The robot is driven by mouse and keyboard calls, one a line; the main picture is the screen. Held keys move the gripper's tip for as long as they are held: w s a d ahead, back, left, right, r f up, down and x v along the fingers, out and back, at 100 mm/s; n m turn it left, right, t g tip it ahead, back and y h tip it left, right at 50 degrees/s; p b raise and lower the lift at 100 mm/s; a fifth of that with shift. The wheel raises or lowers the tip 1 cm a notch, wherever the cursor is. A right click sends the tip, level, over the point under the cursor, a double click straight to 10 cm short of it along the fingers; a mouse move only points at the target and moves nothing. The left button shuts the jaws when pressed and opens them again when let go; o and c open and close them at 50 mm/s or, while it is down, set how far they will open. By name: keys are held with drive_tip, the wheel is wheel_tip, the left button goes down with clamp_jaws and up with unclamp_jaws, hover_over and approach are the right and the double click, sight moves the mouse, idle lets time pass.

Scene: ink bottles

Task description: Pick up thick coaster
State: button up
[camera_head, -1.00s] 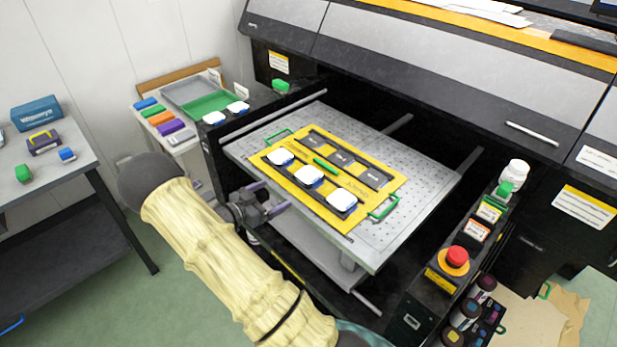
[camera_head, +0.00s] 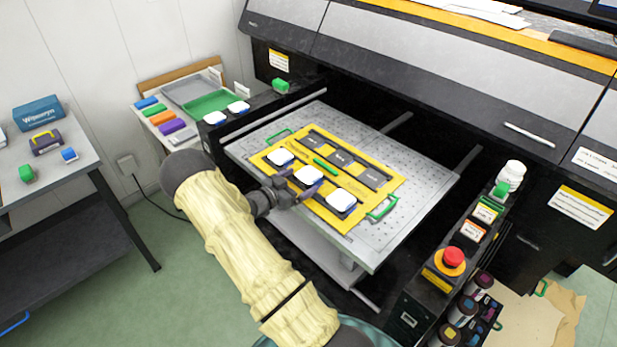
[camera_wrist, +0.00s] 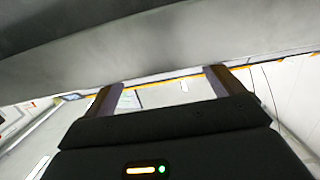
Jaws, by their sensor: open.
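Three white rounded-square coasters sit in the front row of a yellow jig (camera_head: 352,217): a left one (camera_head: 281,157), a middle one (camera_head: 308,175) and a right one (camera_head: 341,199). I cannot tell which is the thick coaster. My gripper (camera_head: 300,182) is open at the jig's front-left edge, its fingers close to the middle coaster; contact cannot be told. In the wrist view my two fingers (camera_wrist: 163,92) are apart, with no coaster clearly visible between them.
The jig lies on a perforated metal bed (camera_head: 405,225) in front of the dark printer. A red emergency button (camera_head: 453,257) stands at right. A side table (camera_head: 50,185) is at far left.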

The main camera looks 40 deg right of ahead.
sight(306, 176)
drive_tip(key=d, duration=0.1)
drive_tip(key=d+p, duration=0.1)
drive_tip(key=d, duration=0.1)
drive_tip(key=w+d+p, duration=0.1)
drive_tip(key=d, duration=0.1)
drive_tip(key=shift+f, duration=0.35)
drive_tip(key=shift+s, duration=0.1)
drive_tip(key=c, duration=1.2)
drive_tip(key=a+r+b, duration=0.1)
drive_tip(key=a+r, duration=0.1)
drive_tip(key=a, duration=0.2)
drive_tip(key=a+r+b, duration=0.1)
drive_tip(key=a+r, duration=0.2)
drive_tip(key=a, duration=0.2)
drive_tip(key=s+a+r+b, duration=0.1)
drive_tip(key=a+r, duration=0.2)
drive_tip(key=a, duration=0.2)
